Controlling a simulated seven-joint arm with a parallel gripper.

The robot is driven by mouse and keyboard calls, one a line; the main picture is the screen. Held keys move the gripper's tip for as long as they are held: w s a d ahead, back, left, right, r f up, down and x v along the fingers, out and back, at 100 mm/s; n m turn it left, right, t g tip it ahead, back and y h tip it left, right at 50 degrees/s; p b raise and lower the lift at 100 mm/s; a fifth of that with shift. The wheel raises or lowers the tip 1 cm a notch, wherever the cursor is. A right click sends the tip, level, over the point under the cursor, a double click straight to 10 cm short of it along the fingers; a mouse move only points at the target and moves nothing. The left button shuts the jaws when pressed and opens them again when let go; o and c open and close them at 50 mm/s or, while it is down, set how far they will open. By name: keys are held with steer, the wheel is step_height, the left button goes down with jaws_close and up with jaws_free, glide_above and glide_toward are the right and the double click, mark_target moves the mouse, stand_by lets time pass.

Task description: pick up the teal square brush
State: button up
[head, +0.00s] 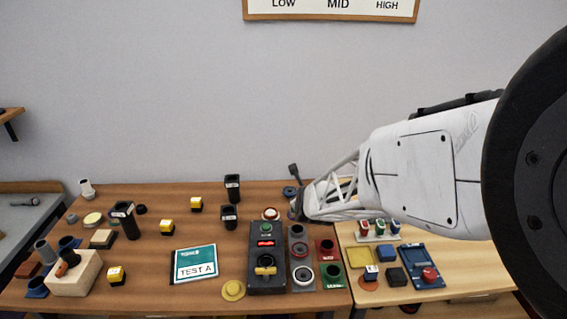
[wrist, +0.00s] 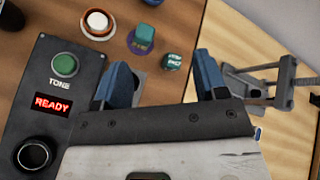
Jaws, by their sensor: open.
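In the head view my arm reaches in from the right and hides most of this spot, so I cannot make out the block there.
Left of my fingers are a white round button (wrist: 97,21) and a dark box (head: 267,256) with a green TONE button and a red READY display. A grey stand (wrist: 262,82) is close on the right. The wooden table (head: 206,225) holds several blocks and cups.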

steer(key=w+f+m, duration=0.1)
steer(key=f+m, duration=0.1)
steer(key=f, duration=0.1)
steer(key=w+a+f+m+t, duration=0.1)
steer(key=f+m, duration=0.2)
steer(key=w+f+m+t, duration=0.1)
steer(key=f+m, duration=0.1)
steer(key=f, duration=0.1)
steer(key=shift+w+a+h, duration=0.15)
steer(key=shift+w+h, duration=0.15)
steer(key=shift+h, duration=0.1)
steer(key=shift+w+f, duration=0.1)
steer(key=shift+w, duration=0.05)
steer(key=shift+x, duration=1.1)
steer(key=shift+w, duration=0.2)
steer(key=shift+x, duration=2.45)
steer(key=shift+a, duration=0.15)
steer(key=c, duration=1)
